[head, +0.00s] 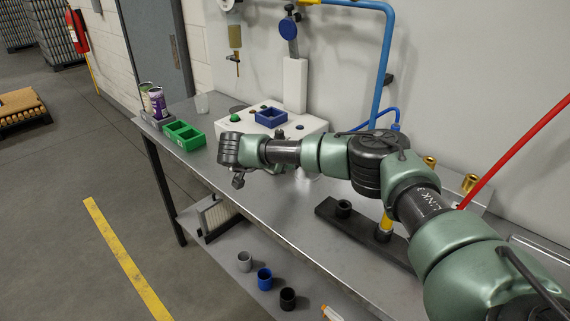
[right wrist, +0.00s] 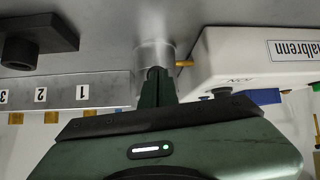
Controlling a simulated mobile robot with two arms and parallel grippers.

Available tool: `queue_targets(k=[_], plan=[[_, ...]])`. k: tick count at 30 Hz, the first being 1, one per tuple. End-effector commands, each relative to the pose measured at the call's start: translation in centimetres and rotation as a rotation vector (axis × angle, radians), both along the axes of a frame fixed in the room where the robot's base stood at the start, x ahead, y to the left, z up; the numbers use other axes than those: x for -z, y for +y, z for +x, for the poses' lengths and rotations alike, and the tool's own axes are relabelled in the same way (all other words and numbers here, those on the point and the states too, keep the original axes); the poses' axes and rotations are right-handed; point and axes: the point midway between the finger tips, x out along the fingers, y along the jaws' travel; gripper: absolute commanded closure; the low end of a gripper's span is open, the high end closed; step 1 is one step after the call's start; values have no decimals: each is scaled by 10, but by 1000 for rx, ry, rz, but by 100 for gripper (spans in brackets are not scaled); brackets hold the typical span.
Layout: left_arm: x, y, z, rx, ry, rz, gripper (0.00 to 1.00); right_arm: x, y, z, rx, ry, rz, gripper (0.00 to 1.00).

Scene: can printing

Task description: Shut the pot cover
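No part is clearly recognisable as the pot cover. In the right wrist view, which looks upside down, a shiny metal-looking cylinder (right wrist: 153,54) stands beside the white machine (right wrist: 235,60), with a small yellow piece between them. My right gripper (right wrist: 155,75) has its dark green fingers close together in front of the cylinder; whether they touch it is unclear. My left gripper is out of view.
Grey, blue (head: 264,279) and black cups stand on the lower shelf. A blue pipe (head: 383,70) rises behind.

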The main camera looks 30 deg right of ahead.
Motion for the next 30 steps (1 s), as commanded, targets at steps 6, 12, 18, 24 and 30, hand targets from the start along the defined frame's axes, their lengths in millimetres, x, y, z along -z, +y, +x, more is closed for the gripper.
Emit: queue_targets(k=[6,12,18,24,30], plan=[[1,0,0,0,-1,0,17,10,-4,-5,8,17,3,100],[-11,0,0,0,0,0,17,-7,-2,-4,8,13,0,100],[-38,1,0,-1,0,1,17,-48,8,0,5,-2,-5,100],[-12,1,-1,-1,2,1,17,-19,43,-11,0,-1,-6,100],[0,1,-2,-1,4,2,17,-3,73,-21,0,-3,-5,100]])
